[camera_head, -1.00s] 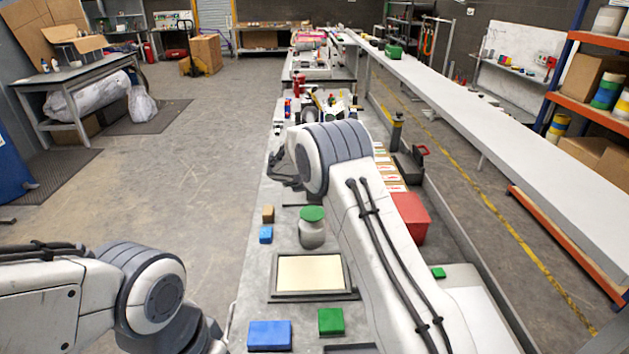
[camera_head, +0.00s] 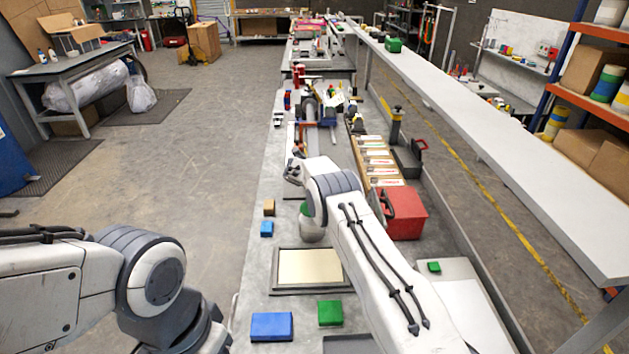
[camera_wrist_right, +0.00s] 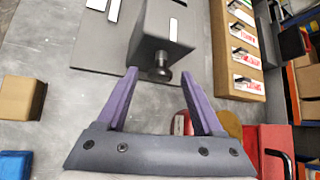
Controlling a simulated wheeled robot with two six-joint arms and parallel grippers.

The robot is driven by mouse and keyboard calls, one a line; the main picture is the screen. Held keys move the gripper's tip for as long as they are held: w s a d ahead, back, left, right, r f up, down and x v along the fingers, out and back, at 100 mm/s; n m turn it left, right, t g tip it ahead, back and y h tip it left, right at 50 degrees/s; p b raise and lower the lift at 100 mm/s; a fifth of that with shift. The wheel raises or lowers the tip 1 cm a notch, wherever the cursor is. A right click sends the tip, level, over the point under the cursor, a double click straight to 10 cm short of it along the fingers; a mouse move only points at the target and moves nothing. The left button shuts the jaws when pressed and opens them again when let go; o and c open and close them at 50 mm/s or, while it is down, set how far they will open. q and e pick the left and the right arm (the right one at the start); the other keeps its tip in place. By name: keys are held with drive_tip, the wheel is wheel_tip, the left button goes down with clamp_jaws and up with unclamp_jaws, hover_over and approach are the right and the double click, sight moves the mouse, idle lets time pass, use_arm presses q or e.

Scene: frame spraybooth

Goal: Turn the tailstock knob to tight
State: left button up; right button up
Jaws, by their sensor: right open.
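In the right wrist view a dark grey tailstock block (camera_wrist_right: 163,32) stands on a grey plate. A small dark round knob (camera_wrist_right: 161,70) sticks out from its near face. My right gripper (camera_wrist_right: 159,76) is open, with its purple fingertips to either side of the knob and visible gaps between; I cannot tell whether the tips reach its depth. In the head view my right gripper (camera_head: 295,172) is small and partly hidden by its own wrist, and the knob cannot be made out. My left arm is at the lower left, with its gripper out of view.
A wooden rack of labelled cards (camera_head: 376,160) and a red box (camera_head: 405,213) stand right of my right arm. A small cardboard block (camera_head: 269,208), a blue block (camera_head: 266,229) and a framed cream panel (camera_head: 310,267) are nearer. The bench's left strip is mostly clear.

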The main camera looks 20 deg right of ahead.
drive_tip(key=shift+f, duration=0.1)
clamp_jaws()
drive_tip(key=m+y+p, duration=0.1)
drive_tip(key=p, duration=0.1)
drive_tip(key=y+p, duration=0.2)
drive_tip(key=p, duration=0.1)
drive_tip(key=shift+d+m+t, duration=0.25)
drive_tip(key=shift+m+t, duration=0.15)
unclamp_jaws()
